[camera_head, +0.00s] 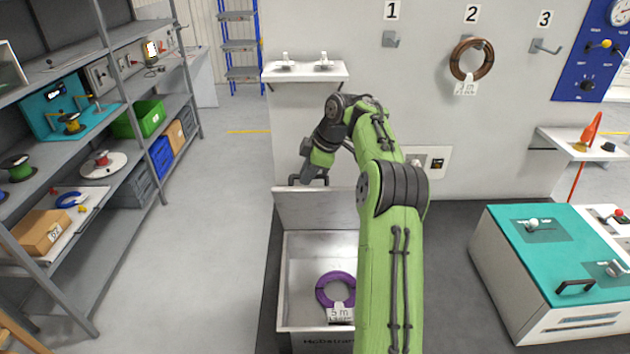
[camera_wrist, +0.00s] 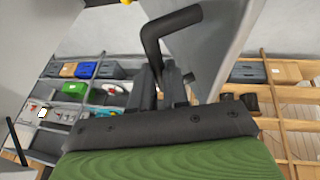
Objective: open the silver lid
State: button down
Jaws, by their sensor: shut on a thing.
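The silver lid (camera_head: 318,208) stands raised, roughly upright, at the back edge of the silver box (camera_head: 283,290), whose inside is open to view. The lid also shows in the wrist view (camera_wrist: 214,45) as a grey panel at upper right. My gripper (camera_head: 308,181) is at the lid's top edge, shut on the black lid handle (camera_wrist: 152,40). The dark fingers (camera_wrist: 166,85) close around the handle's lower part in the wrist view. Part of the lid and box is hidden behind my arm in the head view.
A purple cable coil (camera_head: 334,289) with a "5 m" tag lies in the box. A white wall shelf (camera_head: 305,72) is above the lid, and a teal-topped cabinet (camera_head: 560,270) stands at right. Grey shelving (camera_head: 130,120) lines the left, with clear floor between.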

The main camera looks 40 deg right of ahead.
jog(key=shift+w+d, duration=0.65)
jog(key=shift+w, duration=0.1)
jog(key=c, duration=1.5)
grip_release()
jog(key=o, duration=0.4)
jog(key=shift+w+d, duration=0.2)
jog(key=shift+w, duration=0.15)
jog(key=shift+s+a+r, duration=0.15)
